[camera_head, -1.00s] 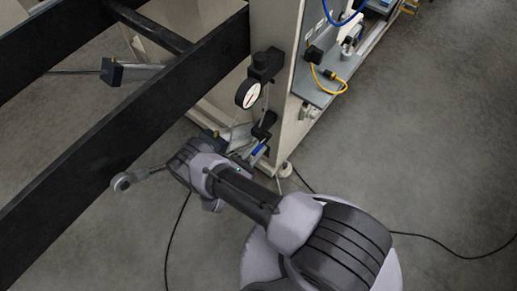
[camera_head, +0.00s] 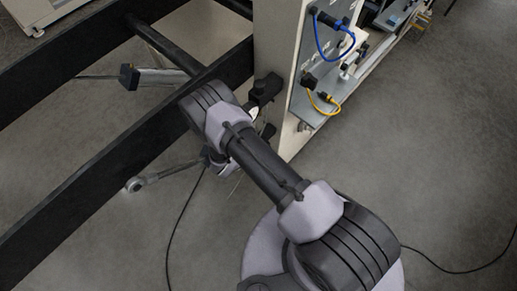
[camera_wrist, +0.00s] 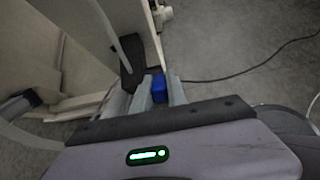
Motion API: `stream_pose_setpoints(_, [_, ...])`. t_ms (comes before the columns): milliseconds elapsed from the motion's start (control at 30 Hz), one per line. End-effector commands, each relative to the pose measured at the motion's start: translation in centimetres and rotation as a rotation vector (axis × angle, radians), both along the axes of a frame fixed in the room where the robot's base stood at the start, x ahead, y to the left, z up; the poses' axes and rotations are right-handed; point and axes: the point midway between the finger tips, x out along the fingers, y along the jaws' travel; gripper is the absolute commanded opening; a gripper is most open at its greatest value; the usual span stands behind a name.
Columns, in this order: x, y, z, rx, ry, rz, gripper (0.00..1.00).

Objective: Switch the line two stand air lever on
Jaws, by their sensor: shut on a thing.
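A small blue handle (camera_wrist: 158,88), which looks like the air lever, sits between the grey fingers of my gripper (camera_wrist: 158,84) in the wrist view. The fingers are shut on it. A dark fitting (camera_wrist: 130,62) stands just beyond, beside the pale stand panel (camera_wrist: 88,28). In the head view my own arm hides the gripper and the lever at the lower part of the stand (camera_head: 277,60). I cannot read the lever's on or off position.
Black beams (camera_head: 120,150) run across the left. A gauge (camera_head: 254,113) is mostly covered by my arm. Blue and yellow hoses (camera_head: 322,104) hang at the stand's right. Floor at the right is clear apart from a cable.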

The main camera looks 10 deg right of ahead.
Motion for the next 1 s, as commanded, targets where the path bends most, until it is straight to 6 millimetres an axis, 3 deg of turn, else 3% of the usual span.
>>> stream_pose_setpoints(400, [0.57,-0.95,0.76,0.135,0.099,-0.002,0.0])
stream_pose_setpoints(967, [0.64,-1.04,0.7,0.152,0.113,-0.001,0.0])
stream_pose_setpoints(1000, [0.64,-1.04,0.7,0.152,0.113,-0.001,0.26])
